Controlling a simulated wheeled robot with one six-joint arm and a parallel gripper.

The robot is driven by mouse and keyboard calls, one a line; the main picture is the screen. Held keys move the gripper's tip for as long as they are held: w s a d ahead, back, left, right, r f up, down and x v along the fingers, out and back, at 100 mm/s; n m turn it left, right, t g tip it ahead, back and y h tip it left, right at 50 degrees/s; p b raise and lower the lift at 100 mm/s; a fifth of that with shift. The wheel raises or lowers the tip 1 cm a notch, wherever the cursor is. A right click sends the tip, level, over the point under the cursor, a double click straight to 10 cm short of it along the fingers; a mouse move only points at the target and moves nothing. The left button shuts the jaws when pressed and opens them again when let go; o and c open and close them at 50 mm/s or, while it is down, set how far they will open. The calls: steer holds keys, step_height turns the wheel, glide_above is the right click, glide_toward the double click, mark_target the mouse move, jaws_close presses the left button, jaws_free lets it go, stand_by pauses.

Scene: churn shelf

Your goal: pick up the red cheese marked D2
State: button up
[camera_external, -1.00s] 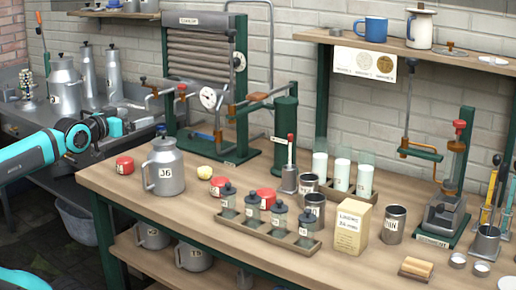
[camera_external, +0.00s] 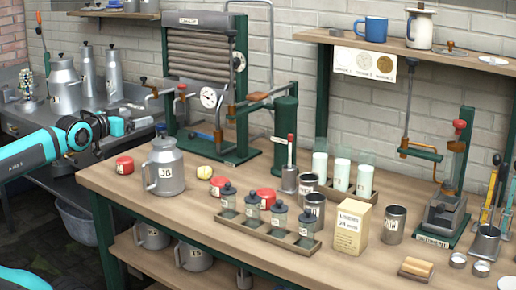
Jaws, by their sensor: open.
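Three small red cheeses with pale labels sit on the wooden bench. One red cheese (camera_external: 124,165) is at the left end, left of the grey metal jug. A second red cheese (camera_external: 217,186) is right of the jug, and a third red cheese (camera_external: 267,195) is partly hidden behind the grey-topped jars. Their labels are too small to read, so I cannot tell which is D2. My gripper (camera_external: 128,130) is open and empty at the left, above and behind the leftmost cheese, apart from it.
The jug (camera_external: 165,172) stands close right of the leftmost cheese. A pale yellow round thing (camera_external: 205,172) sits near the second cheese. A rack of jars (camera_external: 277,222), a cream box (camera_external: 353,228) and metal cups crowd the middle. The bench's front left is clear.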

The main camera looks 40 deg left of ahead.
steer(key=w+d+f+m+g+h, duration=0.1)
steer(key=w+d+f+m+g, duration=0.2)
steer(key=w, duration=0.4)
steer(key=w+d+f+m+g, duration=0.2)
steer(key=w+g, duration=0.3)
steer(key=w, duration=0.1)
steer(key=m+g+y, duration=0.1)
steer(key=m+g, duration=0.4)
steer(key=g, duration=0.4)
glide_above(220, 180)
step_height(220, 180, down, 9)
steer(key=f, duration=0.6)
steer(key=shift+s+d+f, duration=0.1)
steer(key=shift+s+d, duration=0.05)
steer(key=shift+d, duration=0.2)
steer(key=shift+a+f, duration=0.15)
steer(key=shift+f, duration=1.2)
steer(key=shift+a+f, duration=0.15)
steer(key=shift+f, duration=1.15)
steer(key=c, duration=1.2)
steer(key=shift+o, duration=0.2)
steer(key=shift+r, duration=0.15)
